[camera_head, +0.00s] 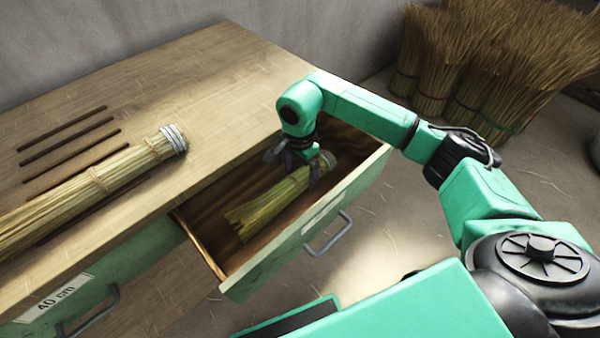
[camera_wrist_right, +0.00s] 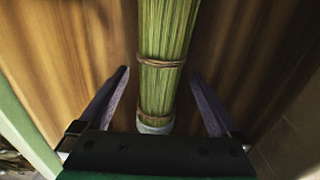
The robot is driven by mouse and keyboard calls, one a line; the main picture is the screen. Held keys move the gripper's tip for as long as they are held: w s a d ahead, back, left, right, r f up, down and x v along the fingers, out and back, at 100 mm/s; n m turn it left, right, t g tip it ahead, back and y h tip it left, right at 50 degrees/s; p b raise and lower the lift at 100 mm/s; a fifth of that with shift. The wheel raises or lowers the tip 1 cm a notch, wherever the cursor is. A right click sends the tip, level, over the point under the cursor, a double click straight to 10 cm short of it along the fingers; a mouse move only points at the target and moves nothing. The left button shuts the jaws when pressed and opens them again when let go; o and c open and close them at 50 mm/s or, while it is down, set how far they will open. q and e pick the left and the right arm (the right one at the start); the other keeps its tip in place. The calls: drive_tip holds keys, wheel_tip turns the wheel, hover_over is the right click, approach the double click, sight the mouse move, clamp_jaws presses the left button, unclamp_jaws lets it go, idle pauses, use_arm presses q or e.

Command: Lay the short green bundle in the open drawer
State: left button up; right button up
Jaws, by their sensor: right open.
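The short green bundle (camera_head: 273,200) lies inside the open drawer (camera_head: 207,247), its loose straw ends toward the lower left and its bound end under my right gripper. My right gripper (camera_head: 295,170) is over that bound end. In the right wrist view the bundle (camera_wrist_right: 166,55) runs between the two spread fingers of the right gripper (camera_wrist_right: 160,95), with a gap on each side. A tie and a pale band show near its end. The drawer's wooden floor (camera_wrist_right: 85,50) shows beneath it. My left gripper is not in view.
A longer bundle (camera_head: 90,195) with a grey bound end lies on the wooden bench top (camera_head: 200,75), next to several dark slots (camera_head: 65,130). A closed drawer labelled 40 cm (camera_head: 125,290) is at lower left. Several straw sheaves (camera_head: 480,70) stand at the back right.

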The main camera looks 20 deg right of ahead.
wheel_tip(320, 180, up, 14)
drive_tip(key=shift+f, duration=0.15)
idle(0.3)
